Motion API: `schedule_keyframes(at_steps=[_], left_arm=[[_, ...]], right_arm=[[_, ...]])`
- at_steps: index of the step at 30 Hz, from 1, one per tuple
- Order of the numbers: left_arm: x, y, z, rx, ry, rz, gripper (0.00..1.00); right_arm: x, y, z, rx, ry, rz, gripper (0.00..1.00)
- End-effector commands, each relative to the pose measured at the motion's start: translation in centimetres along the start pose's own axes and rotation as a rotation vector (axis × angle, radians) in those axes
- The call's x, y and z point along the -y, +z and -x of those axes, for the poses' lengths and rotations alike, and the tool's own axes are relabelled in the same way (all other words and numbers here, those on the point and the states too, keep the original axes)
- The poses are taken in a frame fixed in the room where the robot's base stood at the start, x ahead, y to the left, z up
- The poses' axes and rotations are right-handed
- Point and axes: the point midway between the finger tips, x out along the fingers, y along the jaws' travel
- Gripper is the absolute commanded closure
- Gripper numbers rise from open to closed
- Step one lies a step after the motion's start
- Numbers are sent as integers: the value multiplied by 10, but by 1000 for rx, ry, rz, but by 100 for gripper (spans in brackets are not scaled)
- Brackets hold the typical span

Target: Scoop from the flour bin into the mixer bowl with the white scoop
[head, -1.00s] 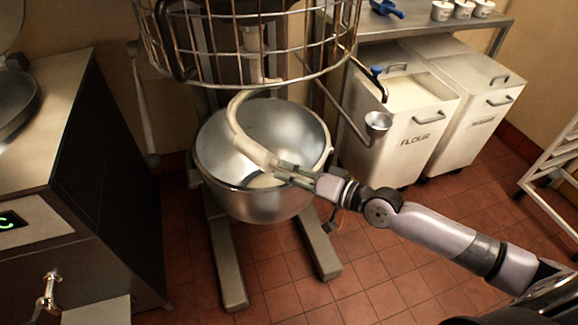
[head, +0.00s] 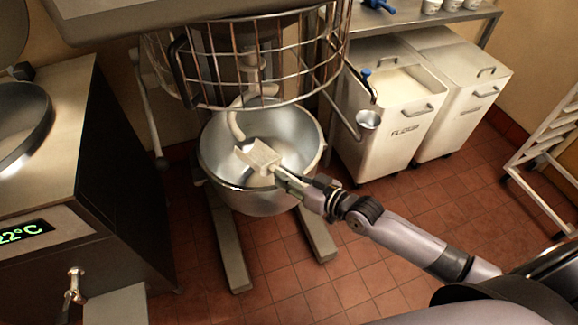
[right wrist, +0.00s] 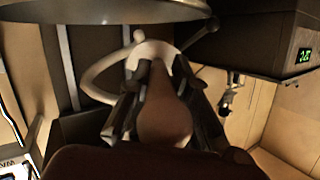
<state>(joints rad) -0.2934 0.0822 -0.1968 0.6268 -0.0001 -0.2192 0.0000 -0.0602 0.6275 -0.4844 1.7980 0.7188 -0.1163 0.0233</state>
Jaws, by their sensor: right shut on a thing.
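My right gripper (head: 279,174) is shut on the white scoop (head: 258,156), which is over the steel mixer bowl (head: 215,158). The scoop's pale boxy head is tilted; I cannot tell whether flour is in it. In the right wrist view the white scoop (right wrist: 152,48) shows partly beyond the fingers (right wrist: 158,100). A pale patch lies in the bottom of the bowl, partly hidden by the scoop and gripper. The white flour bin (head: 391,128), lettered on its front, stands open to the right with pale flour (head: 395,84) inside. My left gripper is not in view.
A wire guard (head: 260,62) hangs over the bowl, with the curved hook (head: 236,122) below it. A lidded bin (head: 462,90) stands to the right. A dark-sided cabinet (head: 115,185) stands left. A rack (head: 545,150) is far right.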

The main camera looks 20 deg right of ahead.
Motion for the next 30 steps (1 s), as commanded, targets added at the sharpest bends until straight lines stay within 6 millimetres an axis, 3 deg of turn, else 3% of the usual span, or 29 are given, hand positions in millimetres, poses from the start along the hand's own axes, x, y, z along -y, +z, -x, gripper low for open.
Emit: schedule_keyframes(at_steps=[1,6,30], left_arm=[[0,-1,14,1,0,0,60],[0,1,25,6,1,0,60],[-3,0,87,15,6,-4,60]], right_arm=[[4,-6,2,-1,19,58,100],[9,-4,1,2,91,325,100],[58,17,99,5,83,311,100]])
